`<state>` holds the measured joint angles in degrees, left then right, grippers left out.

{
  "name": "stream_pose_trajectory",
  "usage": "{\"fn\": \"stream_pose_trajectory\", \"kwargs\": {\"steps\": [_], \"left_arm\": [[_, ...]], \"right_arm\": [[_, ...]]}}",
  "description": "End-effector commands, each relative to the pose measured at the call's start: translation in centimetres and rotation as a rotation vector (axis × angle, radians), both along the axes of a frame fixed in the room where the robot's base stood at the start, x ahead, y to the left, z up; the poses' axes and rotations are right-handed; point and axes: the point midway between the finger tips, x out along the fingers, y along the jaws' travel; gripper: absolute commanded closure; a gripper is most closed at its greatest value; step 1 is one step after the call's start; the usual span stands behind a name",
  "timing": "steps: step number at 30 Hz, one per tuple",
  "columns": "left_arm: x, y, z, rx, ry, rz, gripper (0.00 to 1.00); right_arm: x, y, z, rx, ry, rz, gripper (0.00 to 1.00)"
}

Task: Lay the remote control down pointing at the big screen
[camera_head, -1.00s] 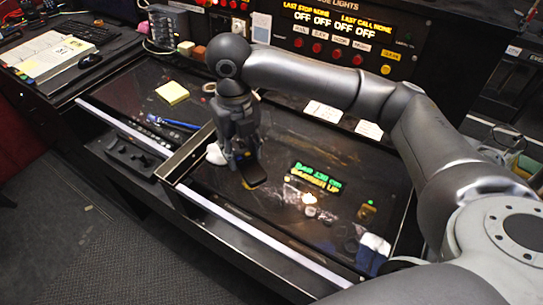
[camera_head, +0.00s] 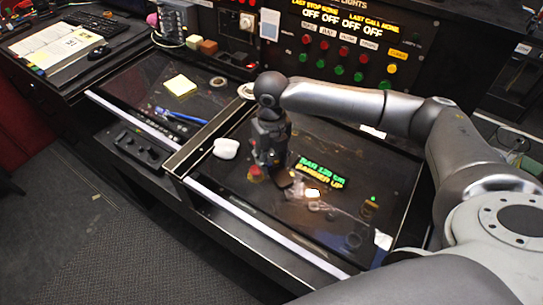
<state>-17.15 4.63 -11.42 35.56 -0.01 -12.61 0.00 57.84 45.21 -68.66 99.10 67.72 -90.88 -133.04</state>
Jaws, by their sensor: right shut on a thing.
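My right gripper (camera_head: 270,162) points down over the dark desk top, low at the right-hand glossy panel. It is shut on a small dark thing (camera_head: 286,181), which I take to be the remote control; it is mostly hidden and its pointing direction is unclear. A dark console (camera_head: 345,45) with yellow lettering, reading OFF several times, stands at the back. Lit green and yellow text (camera_head: 320,175) reading BARRIER UP shows on the desk panel. I cannot tell which display is the big screen. My left gripper is not in view.
A white rounded thing (camera_head: 226,148) lies close left of the gripper. Yellow notes (camera_head: 180,85) and blue pens (camera_head: 180,117) lie on the left panel. A raised dark divider (camera_head: 205,130) separates the panels. A keyboard (camera_head: 98,24) and an open book (camera_head: 62,46) are at far left.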

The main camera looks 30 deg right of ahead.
Motion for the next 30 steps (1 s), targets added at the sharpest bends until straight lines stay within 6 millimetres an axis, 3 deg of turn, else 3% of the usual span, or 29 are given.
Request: {"fn": "stream_pose_trajectory", "kwargs": {"steps": [6,7,11,23,30], "left_arm": [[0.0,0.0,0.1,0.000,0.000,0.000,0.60],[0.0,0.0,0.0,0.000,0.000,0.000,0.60],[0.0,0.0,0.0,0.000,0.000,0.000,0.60],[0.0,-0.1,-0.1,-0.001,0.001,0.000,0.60],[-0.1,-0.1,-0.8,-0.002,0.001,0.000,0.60]], "right_arm": [[0.0,0.0,-0.3,0.000,0.001,0.000,0.86],[0.0,0.0,-0.3,0.000,0.001,0.000,0.55],[0.0,0.0,-0.3,0.000,0.001,0.000,0.39],[0.1,0.0,0.3,0.000,-0.002,0.000,0.38],[0.1,0.1,4.3,0.001,-0.005,0.002,0.38]]}}
